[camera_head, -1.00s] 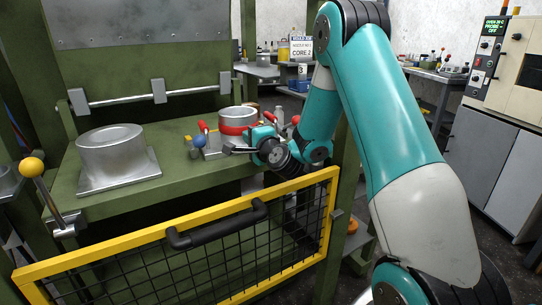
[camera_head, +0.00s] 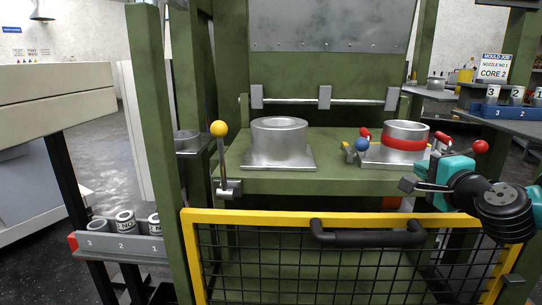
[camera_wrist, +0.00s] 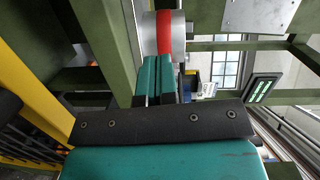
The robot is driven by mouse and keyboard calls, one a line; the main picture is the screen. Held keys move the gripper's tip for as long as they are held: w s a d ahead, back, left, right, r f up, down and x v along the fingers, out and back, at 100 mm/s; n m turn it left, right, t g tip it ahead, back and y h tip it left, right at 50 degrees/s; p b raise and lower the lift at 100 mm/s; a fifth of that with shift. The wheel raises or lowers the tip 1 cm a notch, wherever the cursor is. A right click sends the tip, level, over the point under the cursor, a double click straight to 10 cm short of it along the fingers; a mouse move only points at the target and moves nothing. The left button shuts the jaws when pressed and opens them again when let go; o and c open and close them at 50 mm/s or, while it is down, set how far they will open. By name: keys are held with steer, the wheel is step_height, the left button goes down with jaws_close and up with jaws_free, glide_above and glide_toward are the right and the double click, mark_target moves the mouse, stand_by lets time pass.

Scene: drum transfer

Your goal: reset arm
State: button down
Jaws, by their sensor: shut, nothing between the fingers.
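My gripper (camera_head: 414,184) is at the right of the head view, at the end of my teal and black arm. It is in front of the press table, just above the yellow gate's top rail. In the wrist view my gripper's teal fingers (camera_wrist: 157,78) lie side by side, shut and empty. A metal drum with a red band (camera_head: 404,136) stands on a plate beyond the gripper. It also shows in the wrist view (camera_wrist: 164,32) past the fingertips, apart from them. Most of my upper arm is out of the head view.
A yellow-framed mesh gate (camera_head: 345,217) with a black handle crosses the front of the green press. A metal mould (camera_head: 279,147) sits on the press table. A yellow-knobbed lever (camera_head: 219,129) stands at left. A rack (camera_head: 122,244) holding numbered rings is at lower left.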

steer(key=s+a+n+g+y, duration=0.2)
steer(key=a+n, duration=0.2)
steer(key=a, duration=0.2)
steer(key=s+a+f+n+g+y, duration=0.1)
steer(key=s+a+n+g+y, duration=0.1)
steer(key=a, duration=0.4)
steer(key=s+a+n+g+y, duration=0.2)
steer(key=a+n+g+y, duration=0.1)
steer(key=a+n, duration=0.3)
steer(key=shift+s+f+y, duration=0.25)
steer(key=shift+s+y, duration=0.15)
steer(key=s+a+f+n+g+h, duration=0.1)
steer(key=s+a+n+g+h, duration=0.1)
steer(key=s+n+g, duration=0.6)
steer(key=s+a+f+n+g+h, duration=0.15)
steer(key=s+n, duration=0.25)
steer(key=s, duration=0.7)
step_height(320, 180, up, 27)
steer(key=p, duration=2.7)
steer(key=shift+s+d+f+g, duration=0.15)
steer(key=shift+s+d+g, duration=0.05)
steer(key=shift+g, duration=0.25)
steer(key=shift+h, duration=0.25)
